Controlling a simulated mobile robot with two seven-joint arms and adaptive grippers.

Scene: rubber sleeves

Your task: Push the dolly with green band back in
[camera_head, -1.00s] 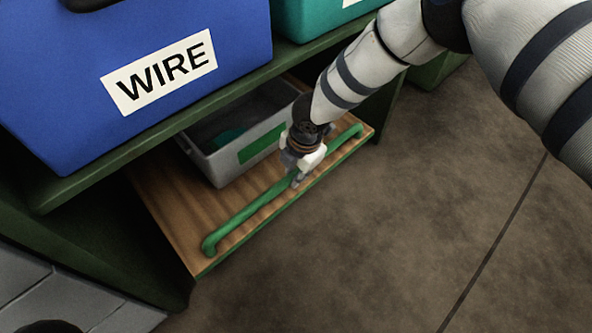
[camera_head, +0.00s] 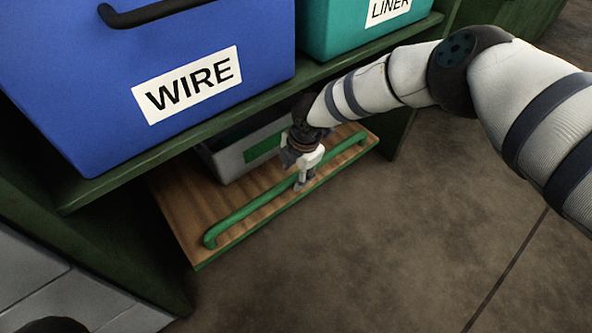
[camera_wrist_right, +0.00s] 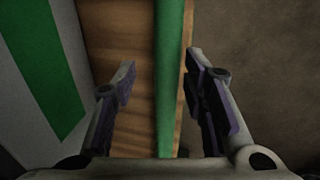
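The dolly is a wooden board (camera_head: 185,212) with a green front edge and a raised green handle bar (camera_head: 245,208). It sticks out from under the shelf at floor level. A grey bin (camera_head: 228,161) with a green label stands on it, partly hidden by the shelf above. My right gripper (camera_head: 302,184) is at the bar, right of its middle. In the right wrist view, its two fingers (camera_wrist_right: 160,95) stand apart on either side of the green bar (camera_wrist_right: 168,60), with gaps showing. My left gripper is not seen.
A blue WIRE bin (camera_head: 90,90) and a teal LINER bin (camera_head: 345,25) stand on the green shelf (camera_head: 130,172) above the dolly. A green upright (camera_head: 398,130) is at the right of the dolly. The brown floor (camera_head: 400,250) in front is clear.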

